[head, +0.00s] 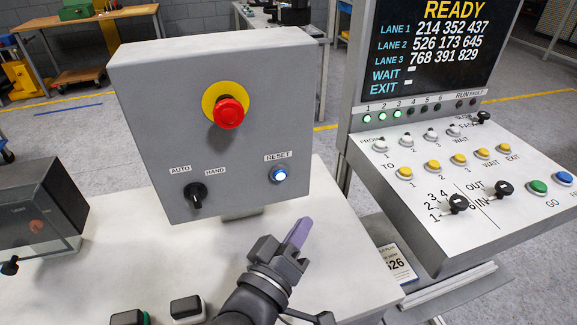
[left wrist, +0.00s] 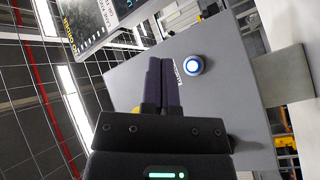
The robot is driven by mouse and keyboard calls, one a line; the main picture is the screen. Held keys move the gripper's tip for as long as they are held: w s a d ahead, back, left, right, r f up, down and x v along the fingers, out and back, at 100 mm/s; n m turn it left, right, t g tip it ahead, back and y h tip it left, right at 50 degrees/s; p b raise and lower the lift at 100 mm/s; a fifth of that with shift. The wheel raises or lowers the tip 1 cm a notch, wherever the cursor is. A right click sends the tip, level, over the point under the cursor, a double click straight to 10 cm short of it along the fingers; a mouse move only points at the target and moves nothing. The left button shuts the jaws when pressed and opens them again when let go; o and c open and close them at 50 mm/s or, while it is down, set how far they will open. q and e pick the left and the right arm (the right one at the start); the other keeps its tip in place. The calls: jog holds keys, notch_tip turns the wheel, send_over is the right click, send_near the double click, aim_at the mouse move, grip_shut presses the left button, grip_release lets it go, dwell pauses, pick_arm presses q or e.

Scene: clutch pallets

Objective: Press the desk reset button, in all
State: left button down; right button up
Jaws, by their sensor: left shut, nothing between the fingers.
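The reset button (head: 279,174) is a small round button, lit blue-white, low on the right of a grey box's front under a RESET label. It also shows in the left wrist view (left wrist: 194,65), just right of the fingertips. My left gripper (head: 299,231) is shut and empty, its purple fingers together. In the head view its tips are below and a little right of the button, with a gap in the picture. In the left wrist view the fingers (left wrist: 158,75) point toward the box's face. My right gripper is not in view.
The grey box (head: 150,110) also carries a red emergency button (head: 229,113) on a yellow ring and a black AUTO/HAND selector (head: 195,194). A console (head: 430,205) with several knobs and buttons stands at the right. A dark box (head: 50,200) sits on the desk at left.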

aim_at(280, 174)
pick_arm(q)
jog(key=shift+w+a+b, duration=0.45)
jog(key=shift+w+a, duration=0.05)
jog(key=shift+w, duration=0.85)
jog(key=shift+w+a+b, duration=0.45)
jog(key=shift+w+b, duration=0.05)
jog(key=shift+w, duration=0.9)
jog(key=shift+w+a+b, duration=0.45)
jog(key=shift+w+a, duration=0.05)
jog(key=shift+w, duration=0.85)
jog(key=shift+w, duration=0.1)
jog(key=shift+w+a, duration=0.1)
jog(key=shift+w, duration=0.15)
